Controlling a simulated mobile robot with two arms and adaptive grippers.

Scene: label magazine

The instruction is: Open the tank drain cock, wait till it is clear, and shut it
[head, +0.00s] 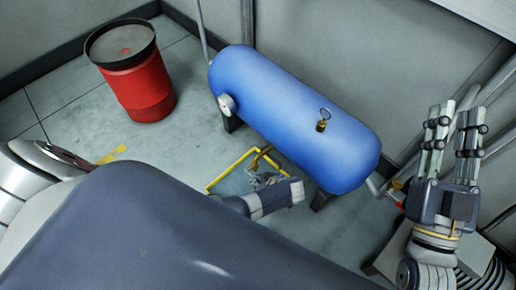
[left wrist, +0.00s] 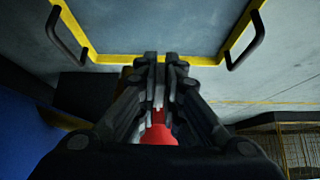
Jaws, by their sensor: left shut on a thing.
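The blue tank (head: 285,110) lies on legs, with a brass fitting and ring (head: 323,120) on top and a round gauge (head: 227,104) at its left end. A brass drain pipe (head: 262,156) shows below it. My left gripper (head: 262,181) is low by this pipe, over the yellow-rimmed tray (head: 211,188). In the left wrist view, its fingers (left wrist: 165,72) are closed around a red piece (left wrist: 157,134), apparently the drain cock handle; the cock's body is mostly hidden. I cannot tell how the handle is turned. My right gripper (head: 458,118) is raised, open and empty.
A red drum (head: 146,92) with a dark rim stands at the back left. The tray also shows in the left wrist view (left wrist: 150,25), with black handles (left wrist: 247,42). Pipes and a wall are close by my right arm. Floor is free left of the tray.

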